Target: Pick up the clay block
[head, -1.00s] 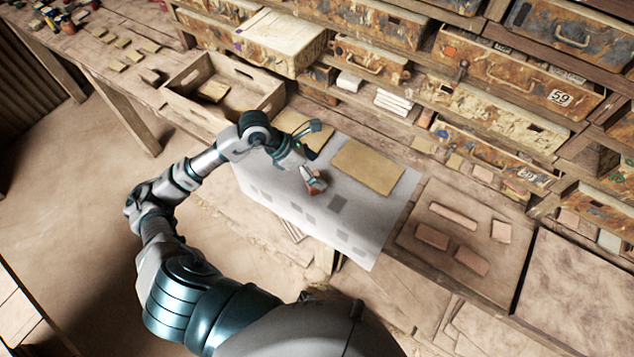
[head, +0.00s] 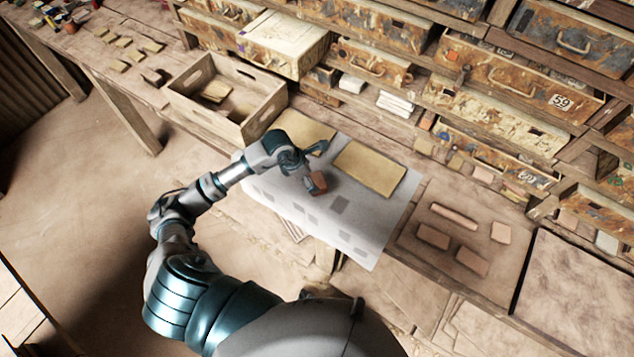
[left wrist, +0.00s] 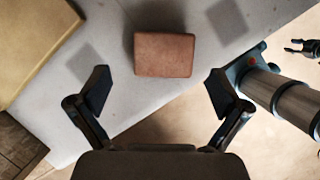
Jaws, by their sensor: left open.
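The clay block (head: 319,182) is a small reddish-brown block on the pale grey sheet on the bench. In the left wrist view the clay block (left wrist: 164,55) lies flat, beyond the fingertips and roughly centred between them. My left gripper (head: 310,168) is right by the block in the head view and partly covers its surroundings. In the left wrist view my left gripper (left wrist: 160,91) is open and empty, its two dark fingers wide apart. A small dark gripper (left wrist: 302,48), seemingly my right one, shows at the right edge there; its jaw state is unclear.
A yellowish mat (head: 369,168) lies just right of the block. A wooden crate (head: 225,110) stands behind left. A board (head: 410,229) with several clay pieces is at right. Drawers (head: 480,120) line the back. The sheet's front part (head: 370,243) is clear.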

